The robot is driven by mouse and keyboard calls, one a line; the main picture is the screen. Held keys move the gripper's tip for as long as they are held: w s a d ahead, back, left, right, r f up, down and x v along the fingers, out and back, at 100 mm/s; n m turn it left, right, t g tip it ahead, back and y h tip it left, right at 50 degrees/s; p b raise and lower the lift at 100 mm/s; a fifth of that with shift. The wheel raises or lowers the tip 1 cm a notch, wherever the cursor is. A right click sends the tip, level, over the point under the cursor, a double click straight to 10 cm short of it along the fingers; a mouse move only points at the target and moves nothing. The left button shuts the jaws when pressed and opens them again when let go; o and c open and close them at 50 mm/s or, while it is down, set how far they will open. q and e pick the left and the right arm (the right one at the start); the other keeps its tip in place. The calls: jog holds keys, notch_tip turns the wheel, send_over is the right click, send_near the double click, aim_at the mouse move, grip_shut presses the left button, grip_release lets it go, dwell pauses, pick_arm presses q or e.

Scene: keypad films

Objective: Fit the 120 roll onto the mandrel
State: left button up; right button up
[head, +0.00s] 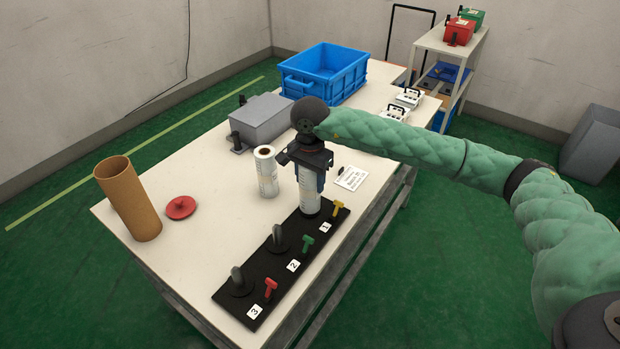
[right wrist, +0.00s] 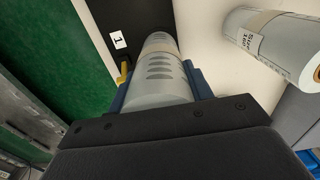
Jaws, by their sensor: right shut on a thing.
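My right gripper (head: 312,182) points down and is shut on a pale grey-white roll (head: 310,201). The roll is upright at position 1 of the black base plate (head: 262,270), its lower end at or close to the plate. The mandrel there is hidden, so I cannot tell how far the roll is down around it. In the right wrist view, the blue fingers (right wrist: 160,88) flank the roll (right wrist: 158,66), which has dark oval marks. No 120 marking is readable. A second roll (head: 265,172) stands upright, apart, on the table. My left gripper is not in view.
Bare mandrels stand at position 2 (head: 278,240) and position 3 (head: 240,281). Yellow (head: 338,208), green (head: 307,243) and red (head: 270,286) T-handles line the plate. A brown tube (head: 130,199), red lid (head: 181,207), grey box (head: 262,121) and blue crate (head: 325,73) share the table.

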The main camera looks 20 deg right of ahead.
jog(key=shift+f, duration=0.3)
jog(key=o, duration=1.1)
jog(key=shift+r+b, duration=0.95)
jog(key=shift+r, duration=2.95)
